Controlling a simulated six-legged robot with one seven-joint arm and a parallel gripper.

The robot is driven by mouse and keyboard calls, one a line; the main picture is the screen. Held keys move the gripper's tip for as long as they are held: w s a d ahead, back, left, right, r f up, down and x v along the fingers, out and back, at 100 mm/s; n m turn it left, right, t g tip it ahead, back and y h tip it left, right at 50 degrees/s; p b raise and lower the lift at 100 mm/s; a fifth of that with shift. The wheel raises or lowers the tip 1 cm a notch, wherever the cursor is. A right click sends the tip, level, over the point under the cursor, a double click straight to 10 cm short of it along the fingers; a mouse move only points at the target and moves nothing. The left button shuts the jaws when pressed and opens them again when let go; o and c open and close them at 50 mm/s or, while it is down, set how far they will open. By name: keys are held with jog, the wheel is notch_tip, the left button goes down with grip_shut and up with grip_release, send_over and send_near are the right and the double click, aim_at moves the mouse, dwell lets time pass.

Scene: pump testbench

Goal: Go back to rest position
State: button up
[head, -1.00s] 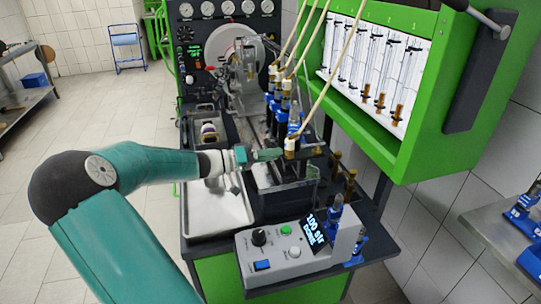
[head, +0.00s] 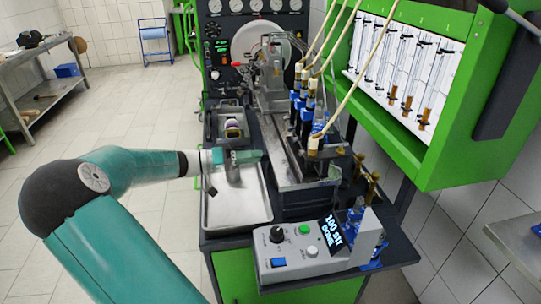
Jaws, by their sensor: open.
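My gripper (head: 240,158) is at the end of my teal arm, above the left part of the pump testbench, over the far part of a white tray (head: 238,207). It points to the right, and its jaws look small; nothing shows clearly between them. The testbench has a control box (head: 312,245) with a lit display, knob and buttons at its near right corner. A row of blue injectors (head: 303,110) with pale hoses stands to the right of my gripper, apart from it.
A green cabinet (head: 430,175) with glass measuring tubes (head: 405,75) overhangs the right side. A steel side table (head: 45,85) is at far left. The tiled floor (head: 130,110) at left is clear.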

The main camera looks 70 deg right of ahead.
jog(key=shift+v, duration=0.85)
jog(key=w+a+f+n+t+y, duration=0.25)
jog(key=a+n+t, duration=0.3)
jog(key=a, duration=0.45)
jog(key=w+a+f+n+t+y, duration=0.2)
jog(key=w+a+f+n+t, duration=0.15)
jog(key=a+t, duration=0.45)
jog(key=a+r+n+t+y, duration=0.2)
jog(key=a+r+n+t, duration=0.1)
jog(key=a, duration=1.1)
jog(key=s+a+r+n+t+y, duration=0.1)
jog(key=a+r+n+t, duration=0.3)
jog(key=a, duration=1)
notch_tip(320, 180, up, 2)
jog(key=n+y, duration=0.1)
jog(key=n, duration=0.2)
jog(key=shift+s+a+n+y, duration=0.15)
jog(key=shift+s+n+y, duration=0.2)
jog(key=shift+n, duration=0.05)
